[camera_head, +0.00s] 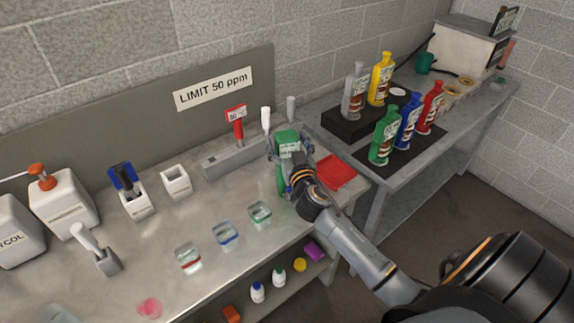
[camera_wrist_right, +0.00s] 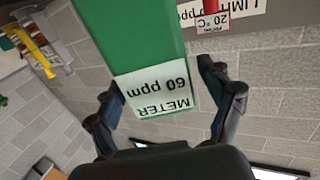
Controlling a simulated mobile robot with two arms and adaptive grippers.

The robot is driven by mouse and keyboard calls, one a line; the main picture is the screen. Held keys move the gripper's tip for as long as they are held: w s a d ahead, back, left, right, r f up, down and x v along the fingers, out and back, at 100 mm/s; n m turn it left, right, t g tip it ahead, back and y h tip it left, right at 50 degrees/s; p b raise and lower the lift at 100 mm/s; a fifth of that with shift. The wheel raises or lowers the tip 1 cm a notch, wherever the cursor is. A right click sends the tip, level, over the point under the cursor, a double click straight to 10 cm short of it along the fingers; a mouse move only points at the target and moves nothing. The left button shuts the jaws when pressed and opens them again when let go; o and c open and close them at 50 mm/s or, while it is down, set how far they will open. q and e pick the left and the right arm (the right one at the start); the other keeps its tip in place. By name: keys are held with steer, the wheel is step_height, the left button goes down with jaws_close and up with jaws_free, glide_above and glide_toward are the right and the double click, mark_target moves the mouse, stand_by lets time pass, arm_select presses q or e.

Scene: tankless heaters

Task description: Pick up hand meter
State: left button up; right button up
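The hand meter (camera_head: 286,137) is a green upright block with a white label, at the right end of the steel bench. In the right wrist view the meter (camera_wrist_right: 134,36) fills the top middle, and its label reads "METER 60 ppm". My right gripper (camera_head: 291,150) reaches it from the front right. Its fingers (camera_wrist_right: 163,78) stand on either side of the meter, with a visible gap at the right finger, so it looks open around the meter. The meter's base is partly hidden by my arm. My left gripper is not in view.
Coloured bottles (camera_head: 384,136) stand on the right-hand table.

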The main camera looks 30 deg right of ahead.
steer(key=c, duration=1.4)
jaws_close()
steer(key=shift+r, duration=0.1)
